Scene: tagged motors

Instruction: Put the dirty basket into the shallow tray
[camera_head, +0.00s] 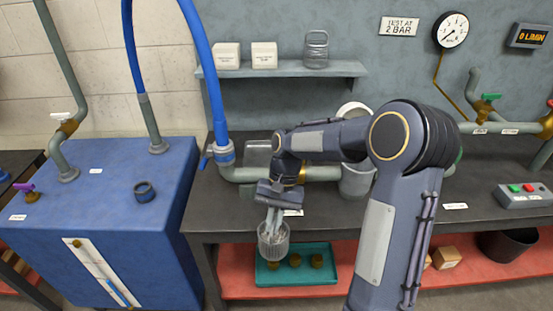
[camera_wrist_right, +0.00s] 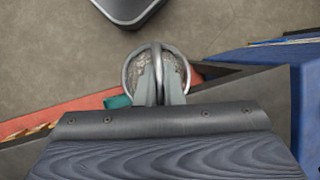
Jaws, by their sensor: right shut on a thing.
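My right gripper (camera_head: 273,222) is shut on the basket (camera_head: 273,243), a small round grey mesh cup. It hangs in front of the bench's front edge. In the right wrist view the two fingers (camera_wrist_right: 159,92) pinch its arched handle, and brownish specks show inside the basket (camera_wrist_right: 132,72). A shallow teal tray (camera_head: 262,275) lies on the lower red shelf, lower and behind the basket in the head view. Several brass fittings (camera_head: 295,260) lie in it; part is hidden by the basket. My left gripper is not in view.
A blue tank (camera_head: 100,215) with a blue hose stands at left. A black bucket (camera_head: 506,245) stands at the lower right.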

